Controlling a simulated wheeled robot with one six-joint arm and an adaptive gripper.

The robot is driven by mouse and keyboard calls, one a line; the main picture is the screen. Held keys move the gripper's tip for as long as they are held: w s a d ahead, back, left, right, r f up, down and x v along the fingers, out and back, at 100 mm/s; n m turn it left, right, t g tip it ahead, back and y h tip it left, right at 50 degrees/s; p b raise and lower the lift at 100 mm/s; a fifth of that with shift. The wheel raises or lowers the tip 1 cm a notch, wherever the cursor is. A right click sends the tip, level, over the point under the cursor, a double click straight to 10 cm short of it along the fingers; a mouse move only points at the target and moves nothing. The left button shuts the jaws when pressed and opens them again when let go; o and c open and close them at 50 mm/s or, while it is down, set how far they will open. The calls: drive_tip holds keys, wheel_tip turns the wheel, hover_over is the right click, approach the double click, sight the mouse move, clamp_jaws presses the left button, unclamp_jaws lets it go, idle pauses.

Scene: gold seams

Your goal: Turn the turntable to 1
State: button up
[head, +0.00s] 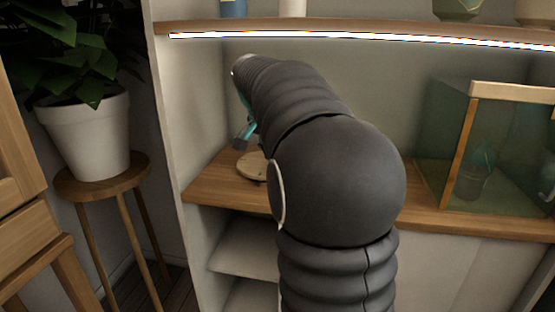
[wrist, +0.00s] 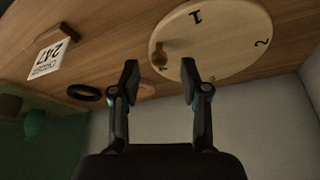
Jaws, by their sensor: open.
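The turntable is a pale round wooden disc (wrist: 225,35) on the wooden shelf, with a dark 1 and 2 readable on its face and other marks partly hidden. A small brown knob (wrist: 159,57) stands near its rim, apart from the 1. My gripper (wrist: 160,69) is open and empty, its two fingertips on either side of the knob in the picture; whether they touch it I cannot tell. In the head view part of the disc (head: 253,168) shows beside my arm, and part of my gripper (head: 243,137) shows above it; my arm hides the rest.
A glass tank (head: 490,145) stands on the shelf at right in the head view. A lit upper shelf (head: 360,36) hangs above.

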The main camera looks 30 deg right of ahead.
drive_tip(key=s+a+r, duration=0.2)
drive_tip(key=s+a, duration=0.3)
drive_tip(key=a, duration=0.7)
drive_tip(key=shift+r, duration=0.2)
drive_tip(key=s+a+f+n+t+y, duration=0.1)
drive_tip(key=s+a+f+n, duration=0.1)
drive_tip(key=f+n, duration=0.25)
drive_tip(key=s+a+f+n+y, duration=0.1)
drive_tip(key=s+a+f+n, duration=0.15)
drive_tip(key=f+n, duration=0.2)
drive_tip(key=s+a+f+n+t+y, duration=0.1)
drive_tip(key=s+a+f+n, duration=0.1)
drive_tip(key=s, duration=0.6)
drive_tip(key=s+a+f+n+t+y, duration=0.1)
drive_tip(key=s+a+f+n+t, duration=0.1)
drive_tip(key=s, duration=0.5)
drive_tip(key=shift+s+a+f+n, duration=0.3)
drive_tip(key=shift+s+a+f, duration=0.1)
drive_tip(key=shift+a+f, duration=0.5)
drive_tip(key=shift+r, duration=0.1)
